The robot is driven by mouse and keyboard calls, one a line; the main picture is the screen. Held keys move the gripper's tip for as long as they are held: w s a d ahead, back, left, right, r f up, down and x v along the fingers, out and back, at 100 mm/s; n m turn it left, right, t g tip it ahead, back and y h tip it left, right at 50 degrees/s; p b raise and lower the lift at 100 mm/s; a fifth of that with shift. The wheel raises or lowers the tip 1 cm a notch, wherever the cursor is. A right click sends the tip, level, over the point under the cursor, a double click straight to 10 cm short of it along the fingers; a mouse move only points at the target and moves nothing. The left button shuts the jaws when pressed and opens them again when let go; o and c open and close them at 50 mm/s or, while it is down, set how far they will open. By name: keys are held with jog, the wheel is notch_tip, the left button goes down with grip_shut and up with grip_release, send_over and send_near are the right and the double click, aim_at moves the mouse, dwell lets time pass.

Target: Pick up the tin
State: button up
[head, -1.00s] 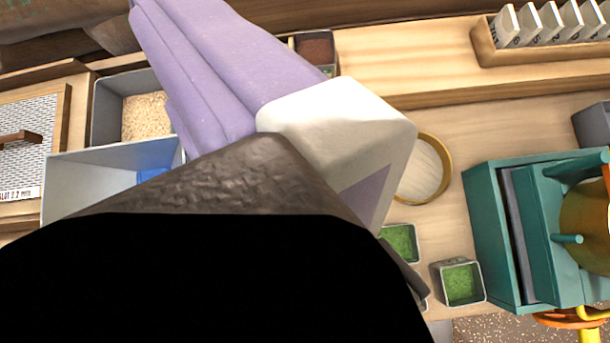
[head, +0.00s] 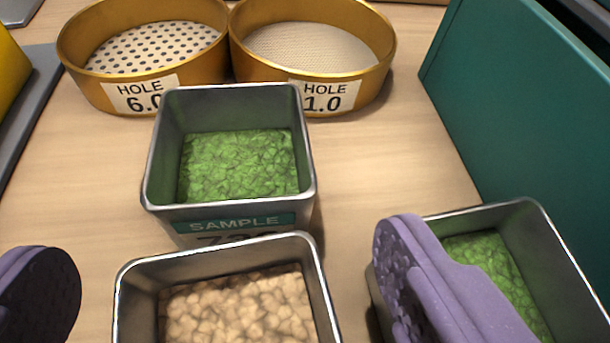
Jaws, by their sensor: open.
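Several square metal tins stand on the wooden bench. A tin with green contents (head: 304,185) and a SAMPLE label stands upright in the middle. A tin with tan, pebble-like contents (head: 128,300) is in front of it, cut off by the bottom edge. Another green-filled tin (head: 540,222) is at the lower right, partly hidden behind my right finger. Which tin is meant cannot be told. My gripper (head: 225,285) is open, its purple fingers at the lower left and lower right, spread to either side of the tan-filled tin. Nothing is between the pads that I can see gripped.
Two brass sieves, labelled HOLE 6.0 (head: 97,92) and HOLE 1.0 (head: 345,90), stand close behind the middle tin. A teal machine wall (head: 510,120) rises at the right. Bare bench lies left of the tins.

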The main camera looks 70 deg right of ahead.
jog(key=b+x, duration=0.3)
jog(key=x, duration=0.4)
jog(key=shift+w+d, duration=0.3)
jog(key=shift+r, duration=0.2)
jog(key=c, duration=1.1)
